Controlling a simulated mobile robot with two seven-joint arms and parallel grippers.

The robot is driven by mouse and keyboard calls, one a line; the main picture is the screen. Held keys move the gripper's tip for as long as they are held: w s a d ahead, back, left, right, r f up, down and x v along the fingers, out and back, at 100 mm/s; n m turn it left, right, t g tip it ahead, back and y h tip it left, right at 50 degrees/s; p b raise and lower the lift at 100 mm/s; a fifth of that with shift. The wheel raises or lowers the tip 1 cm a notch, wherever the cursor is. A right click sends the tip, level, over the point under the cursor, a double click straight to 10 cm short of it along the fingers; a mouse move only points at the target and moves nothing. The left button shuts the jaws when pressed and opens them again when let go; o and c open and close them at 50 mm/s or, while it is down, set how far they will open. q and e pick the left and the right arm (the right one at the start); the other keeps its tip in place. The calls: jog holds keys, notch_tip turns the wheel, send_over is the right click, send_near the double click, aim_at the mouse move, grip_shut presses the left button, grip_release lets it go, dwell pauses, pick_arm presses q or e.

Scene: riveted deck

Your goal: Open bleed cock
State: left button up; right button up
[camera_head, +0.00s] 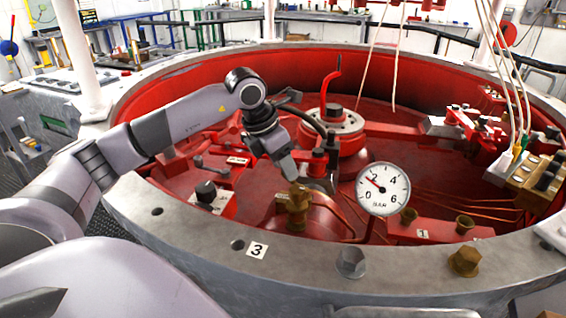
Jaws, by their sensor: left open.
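A brass fitting (298,207), likely the bleed cock, stands upright inside the near rim of the red round well. A copper pipe (345,228) runs close by it. A white dial gauge (382,189) marked BAR stands to its right, its needle pointing up and left near the 2. My left gripper (304,174) reaches down from the left, open, just above and behind the brass fitting. From this angle I cannot tell whether a finger touches it. The fitting's handle is not clear to see. My right gripper is not in view.
The grey rim (200,247) carries large bolts, including a steel bolt (351,262) and a brass bolt (464,262), and a "3" label (257,251). A red post with a bent rod (331,85) stands behind my gripper.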

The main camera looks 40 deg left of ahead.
pick_arm(q)
jog(key=v, duration=0.7)
jog(key=shift+p, duration=0.35)
